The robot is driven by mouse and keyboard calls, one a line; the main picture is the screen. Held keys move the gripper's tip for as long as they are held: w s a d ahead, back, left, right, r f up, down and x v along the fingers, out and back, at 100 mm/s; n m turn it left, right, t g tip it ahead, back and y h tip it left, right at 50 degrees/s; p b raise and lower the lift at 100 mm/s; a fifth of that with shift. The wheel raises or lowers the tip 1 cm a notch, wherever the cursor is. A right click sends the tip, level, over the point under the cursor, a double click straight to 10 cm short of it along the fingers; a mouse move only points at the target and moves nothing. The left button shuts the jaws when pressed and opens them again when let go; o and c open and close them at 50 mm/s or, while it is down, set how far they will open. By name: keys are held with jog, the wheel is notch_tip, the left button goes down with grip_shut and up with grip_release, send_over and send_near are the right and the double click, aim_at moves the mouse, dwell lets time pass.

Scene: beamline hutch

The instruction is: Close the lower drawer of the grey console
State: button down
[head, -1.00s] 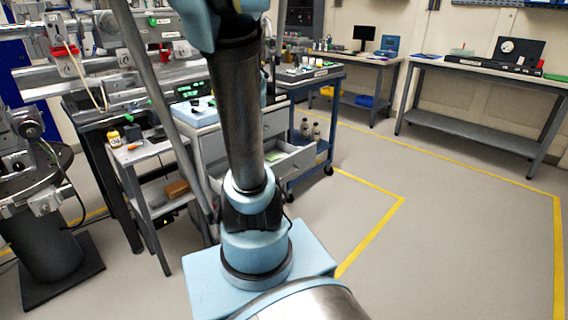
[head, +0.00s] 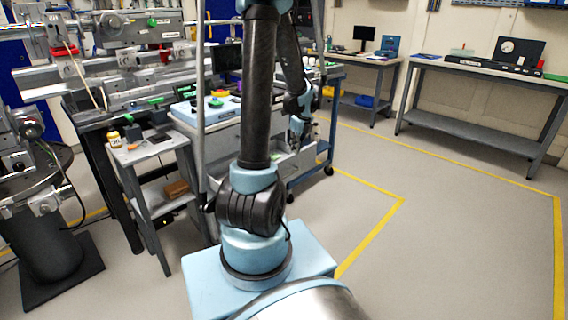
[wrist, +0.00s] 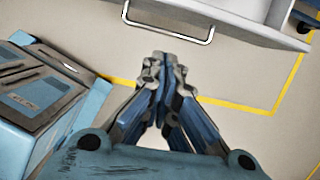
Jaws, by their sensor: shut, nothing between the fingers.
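The grey console (head: 222,150) stands left of centre in the head view, partly behind my arm. Its lower drawer (head: 292,168) is pulled out to the right. In the wrist view the drawer front (wrist: 230,14) crosses the top, with a pale bar handle (wrist: 170,35). My gripper (wrist: 164,62) is shut and empty, its fingertips together over the floor, apart from the handle in the picture. In the head view my gripper (head: 298,134) hangs by the drawer's outer end; I cannot tell whether it touches. The drawer's inside is mostly hidden by my arm.
A small grey side table (head: 150,150) with small items stands left of the console. A blue cart (head: 325,130) stands behind the drawer. Workbenches (head: 480,75) line the back right. The floor (head: 450,220) to the right is clear, with yellow lines.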

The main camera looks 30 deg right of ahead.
aim_at(285, 161)
jog(key=w+f, duration=0.1)
jog(key=f, duration=0.2)
jog(key=w+a+f, duration=0.1)
jog(key=w+f, duration=0.1)
jog(key=f, duration=0.1)
jog(key=w+f, duration=0.2)
jog(key=f, duration=0.2)
jog(key=shift+a, duration=0.2)
jog(key=shift+w+a, duration=0.15)
jog(key=shift+w, duration=0.35)
